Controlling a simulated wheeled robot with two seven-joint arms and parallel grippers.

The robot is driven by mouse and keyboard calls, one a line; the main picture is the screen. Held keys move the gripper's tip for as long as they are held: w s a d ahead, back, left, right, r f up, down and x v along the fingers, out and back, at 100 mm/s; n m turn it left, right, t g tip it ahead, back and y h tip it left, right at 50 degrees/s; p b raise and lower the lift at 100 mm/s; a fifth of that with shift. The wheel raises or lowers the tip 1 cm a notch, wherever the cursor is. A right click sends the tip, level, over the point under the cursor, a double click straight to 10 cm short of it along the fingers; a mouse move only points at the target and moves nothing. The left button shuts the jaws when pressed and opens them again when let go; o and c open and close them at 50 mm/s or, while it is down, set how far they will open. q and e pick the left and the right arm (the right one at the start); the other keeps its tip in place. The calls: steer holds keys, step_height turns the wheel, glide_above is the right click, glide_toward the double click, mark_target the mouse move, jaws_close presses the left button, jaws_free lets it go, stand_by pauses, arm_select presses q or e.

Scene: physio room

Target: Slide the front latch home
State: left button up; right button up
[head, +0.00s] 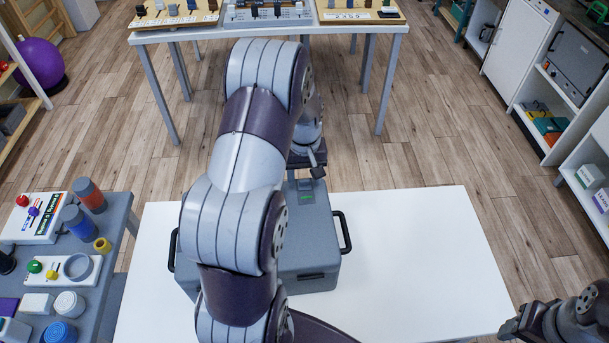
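A grey case (318,238) with black handles on its left and right sides sits on the white table (420,240). A small panel with a green display (306,198) is near the case's far edge. My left arm crosses in front of the case and hides much of its left and middle part. My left gripper (317,172) points down at the far edge of the case, just beyond the panel; its finger gap is not clear. I cannot make out the front latch. My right gripper (512,328) is low at the right edge, apart from the case; its opening is unclear.
A grey side table (118,205) at left holds jars, a button board and small containers. A far table (375,29) carries several boards. White cabinets and shelves (515,50) line the right. The white table's right part is clear.

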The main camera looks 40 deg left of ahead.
mark_target(304, 180)
arm_select(q)
steer(key=shift+r, duration=0.1)
step_height(304, 180, up, 13)
steer(key=shift+f+p, duration=0.2)
steer(key=shift+p, duration=0.1)
stand_by(0.4)
